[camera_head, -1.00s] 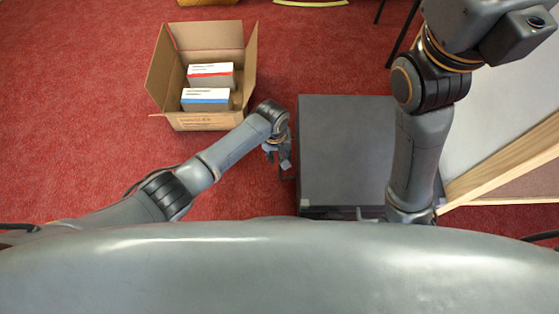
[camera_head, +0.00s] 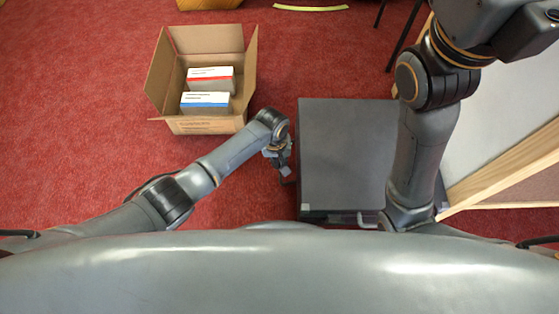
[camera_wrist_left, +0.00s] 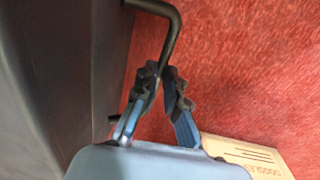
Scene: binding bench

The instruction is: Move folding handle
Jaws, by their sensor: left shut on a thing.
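The folding handle (camera_wrist_left: 173,35) is a black bent bar on the side of a dark grey case (camera_head: 345,150). In the left wrist view it sticks out from the case, bends, and runs down between the fingertips. My left gripper (camera_wrist_left: 160,80) is shut on the free end of the handle, close to the case's side wall (camera_wrist_left: 65,70). In the head view my left gripper (camera_head: 284,165) is just left of the case, and the handle is mostly hidden there. My right arm rises on the right of the case; its gripper is out of view.
An open carton (camera_head: 207,124) with two boxes, one red-banded (camera_head: 210,76) and one blue-banded (camera_head: 205,101), stands on the red carpet beyond my left arm. A wooden-framed panel (camera_head: 500,170) stands at right. Carpet left of the carton is clear.

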